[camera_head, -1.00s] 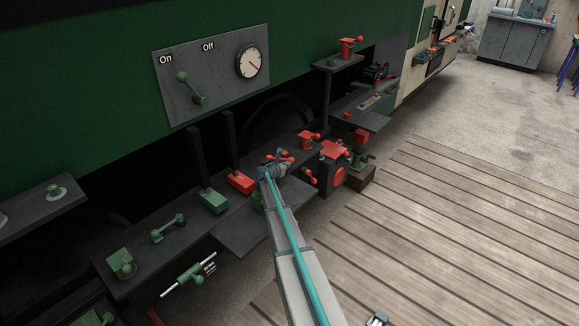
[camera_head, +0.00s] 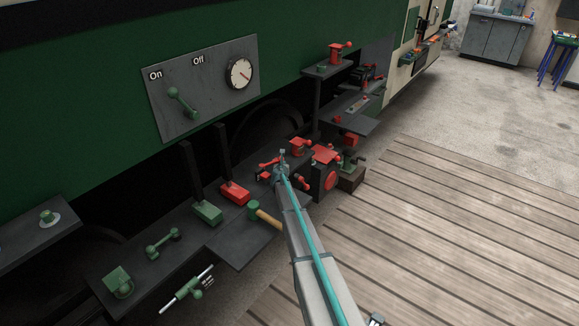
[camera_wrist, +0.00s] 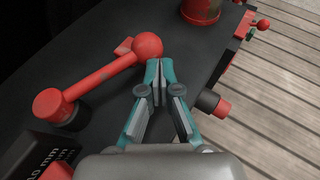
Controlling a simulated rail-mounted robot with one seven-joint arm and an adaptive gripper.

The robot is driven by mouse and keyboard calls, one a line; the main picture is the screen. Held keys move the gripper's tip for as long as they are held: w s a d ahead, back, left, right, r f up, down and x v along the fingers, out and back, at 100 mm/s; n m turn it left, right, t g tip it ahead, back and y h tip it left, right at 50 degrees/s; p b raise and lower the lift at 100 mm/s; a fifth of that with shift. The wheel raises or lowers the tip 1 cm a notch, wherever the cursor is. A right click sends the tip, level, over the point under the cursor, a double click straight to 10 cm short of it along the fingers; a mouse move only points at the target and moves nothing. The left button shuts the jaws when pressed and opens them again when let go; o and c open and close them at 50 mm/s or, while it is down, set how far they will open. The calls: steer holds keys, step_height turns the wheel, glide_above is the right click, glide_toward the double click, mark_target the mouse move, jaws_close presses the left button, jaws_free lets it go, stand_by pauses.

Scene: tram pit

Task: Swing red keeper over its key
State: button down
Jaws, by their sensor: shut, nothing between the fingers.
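The red keeper (camera_wrist: 100,75) is a lever on a dark shelf in the wrist view. Its round pivot is at the left and its ball knob (camera_wrist: 148,46) at the upper middle. A small red block, perhaps the key (camera_wrist: 124,46), shows just behind the arm near the knob, partly hidden. My gripper (camera_wrist: 160,68) is shut and empty, its teal fingertips right beside the knob on its near right side. Whether they touch it I cannot tell. In the head view my gripper (camera_head: 281,158) is over the shelf, with the keeper (camera_head: 267,165) small to its left.
A red cylinder (camera_wrist: 201,10) stands farther back on the shelf. A red-ended dark fitting (camera_wrist: 213,102) juts from the shelf edge at right. A green-headed mallet (camera_head: 254,208) lies left of my arm. Open plank floor (camera_head: 430,220) lies to the right.

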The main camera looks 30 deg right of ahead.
steer(key=shift+w+d+p, duration=0.15)
steer(key=shift+w+p, duration=0.05)
steer(key=shift+w, duration=0.75)
steer(key=shift+w+d+p, duration=0.1)
steer(key=shift+w+p, duration=0.1)
steer(key=shift+w, duration=0.7)
